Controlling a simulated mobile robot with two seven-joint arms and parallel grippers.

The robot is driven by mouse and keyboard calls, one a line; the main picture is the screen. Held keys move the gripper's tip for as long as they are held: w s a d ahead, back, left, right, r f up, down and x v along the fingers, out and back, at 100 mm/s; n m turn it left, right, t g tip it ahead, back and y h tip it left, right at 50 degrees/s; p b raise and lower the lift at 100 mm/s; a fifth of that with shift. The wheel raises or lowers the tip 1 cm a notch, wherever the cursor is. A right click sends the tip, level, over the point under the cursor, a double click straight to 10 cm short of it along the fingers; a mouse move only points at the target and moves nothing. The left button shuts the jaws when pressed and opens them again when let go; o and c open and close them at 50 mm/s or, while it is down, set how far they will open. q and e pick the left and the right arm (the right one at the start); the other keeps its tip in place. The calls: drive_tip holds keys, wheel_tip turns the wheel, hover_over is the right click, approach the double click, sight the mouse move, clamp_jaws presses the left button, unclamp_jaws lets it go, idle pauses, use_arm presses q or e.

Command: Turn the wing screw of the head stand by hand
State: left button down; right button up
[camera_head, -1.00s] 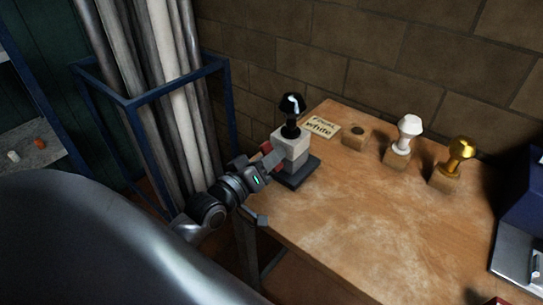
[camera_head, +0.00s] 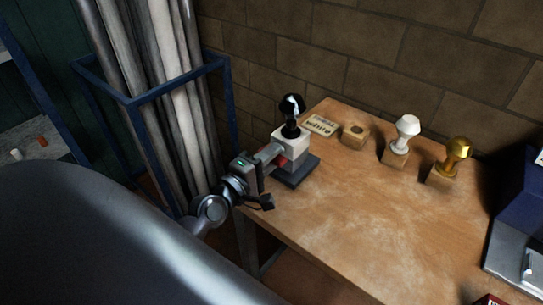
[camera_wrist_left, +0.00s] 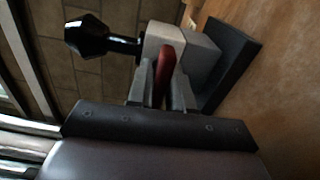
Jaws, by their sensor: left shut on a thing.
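The head stand (camera_head: 297,149) is a pale block on a dark base plate at the table's far left corner. A black faceted head (camera_head: 291,105) stands upright on it. The red wing screw (camera_wrist_left: 165,72) is on the side of the block and shows best in the left wrist view. My left gripper (camera_head: 272,153) reaches it from the left, and its fingers (camera_wrist_left: 163,88) are shut on the wing screw, one on each side. In the wrist view the block (camera_wrist_left: 165,42) and black head (camera_wrist_left: 88,37) lie sideways. My right gripper is not in view.
A written card (camera_head: 319,126) and an empty wooden block (camera_head: 354,134) lie right of the stand. A white head (camera_head: 407,128) and a gold head (camera_head: 458,150) stand on wooden blocks. A blue frame (camera_head: 130,102) holding rolls is at left. The table's middle is clear.

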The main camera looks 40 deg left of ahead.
use_arm(q)
drive_tip(key=c, duration=1.1)
unclamp_jaws()
drive_tip(key=shift+s+a, duration=0.2)
drive_tip(key=shift+s, duration=2.3)
